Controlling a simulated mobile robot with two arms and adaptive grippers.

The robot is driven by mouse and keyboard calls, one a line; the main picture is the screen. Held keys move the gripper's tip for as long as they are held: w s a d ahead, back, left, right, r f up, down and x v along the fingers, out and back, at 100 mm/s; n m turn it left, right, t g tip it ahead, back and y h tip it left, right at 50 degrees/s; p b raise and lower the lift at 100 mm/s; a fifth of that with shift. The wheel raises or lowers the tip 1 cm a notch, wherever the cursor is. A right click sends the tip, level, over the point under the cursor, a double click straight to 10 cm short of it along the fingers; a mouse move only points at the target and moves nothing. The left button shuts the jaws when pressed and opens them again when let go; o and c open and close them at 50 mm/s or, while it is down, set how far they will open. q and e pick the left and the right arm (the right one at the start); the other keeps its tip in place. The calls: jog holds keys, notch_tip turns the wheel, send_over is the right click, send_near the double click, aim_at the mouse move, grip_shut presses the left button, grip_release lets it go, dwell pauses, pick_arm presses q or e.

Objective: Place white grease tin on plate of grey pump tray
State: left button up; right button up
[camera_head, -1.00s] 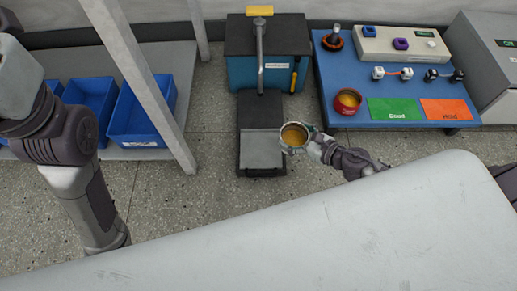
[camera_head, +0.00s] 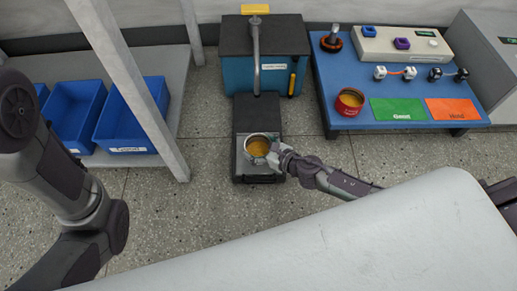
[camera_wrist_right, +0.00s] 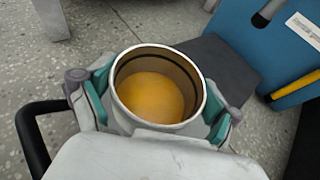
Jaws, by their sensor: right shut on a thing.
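The white grease tin (camera_head: 258,146), open at the top with yellow-orange grease inside, is held upright by my right gripper (camera_head: 272,154). In the right wrist view the tin (camera_wrist_right: 158,90) sits between the two fingers of the gripper (camera_wrist_right: 150,100), which are shut on its sides. In the head view the tin is over the grey plate (camera_head: 243,170) of the pump tray (camera_head: 241,112). I cannot tell whether its base touches the plate. My left arm shows at the left, but its gripper is out of view.
A teal pump box (camera_head: 235,70) with a lever stands behind the tray. A blue table (camera_head: 345,118) at the right holds a red tin (camera_head: 349,101), a green mat (camera_head: 398,109) and an orange mat (camera_head: 452,108). Blue bins (camera_head: 133,120) sit on a shelf at the left.

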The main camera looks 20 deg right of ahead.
jog(key=shift+f, duration=0.1)
jog(key=shift+f, duration=0.15)
jog(key=o, duration=1)
jog(key=shift+c, duration=0.2)
jog(key=shift+r, duration=0.2)
